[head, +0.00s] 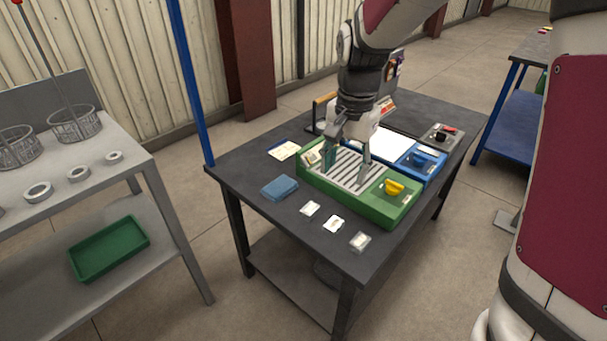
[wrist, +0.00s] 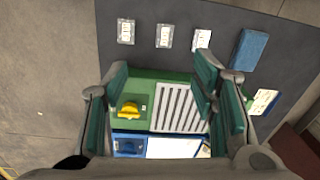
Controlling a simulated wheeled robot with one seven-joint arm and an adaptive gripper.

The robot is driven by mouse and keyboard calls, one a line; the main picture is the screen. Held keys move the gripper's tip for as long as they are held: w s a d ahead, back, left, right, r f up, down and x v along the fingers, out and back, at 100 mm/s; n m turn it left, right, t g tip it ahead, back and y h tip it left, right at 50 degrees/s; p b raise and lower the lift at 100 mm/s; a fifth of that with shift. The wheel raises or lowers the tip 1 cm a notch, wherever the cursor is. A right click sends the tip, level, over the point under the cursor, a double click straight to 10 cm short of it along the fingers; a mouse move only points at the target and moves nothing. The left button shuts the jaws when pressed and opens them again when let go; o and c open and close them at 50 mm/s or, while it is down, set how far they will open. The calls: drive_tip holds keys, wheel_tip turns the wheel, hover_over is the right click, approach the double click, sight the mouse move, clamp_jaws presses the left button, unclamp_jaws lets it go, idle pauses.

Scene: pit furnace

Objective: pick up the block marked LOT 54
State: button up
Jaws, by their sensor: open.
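Three small pale blocks with labels lie in a row on the dark table: a left one (head: 310,208), a middle one (head: 333,224) and a right one (head: 360,242). They also show at the top of the wrist view, in reverse order: the right one (wrist: 126,31), the middle one (wrist: 165,36) and the left one (wrist: 202,39). Their lettering is too small to read, so I cannot tell which is LOT 54. My gripper (head: 347,165) is open and empty above the slatted top of the green unit (head: 392,208), behind the row.
A blue folded cloth (head: 280,188) lies left of the blocks. A blue unit (head: 427,170) stands behind the green one, which has a yellow knob (head: 394,187). A paper card (head: 284,150) lies at the back left. The table front around the blocks is otherwise clear.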

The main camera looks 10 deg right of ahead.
drive_tip(key=m+b, duration=0.1)
drive_tip(key=b, duration=0.1)
approach(334, 223)
drive_tip(key=f, duration=0.1)
drive_tip(key=f+b, duration=0.1)
drive_tip(key=f, duration=0.1)
drive_tip(key=shift+w+f+g+b, duration=0.15)
drive_tip(key=shift+w+g+b, duration=0.15)
drive_tip(key=shift+s+a+f+b, duration=0.1)
drive_tip(key=shift+f+b, duration=0.4)
drive_tip(key=shift+f, duration=1)
drive_tip(key=shift+a+f+b, duration=0.1)
drive_tip(key=shift+f+b, duration=0.35)
drive_tip(key=shift+f, duration=1.05)
clamp_jaws()
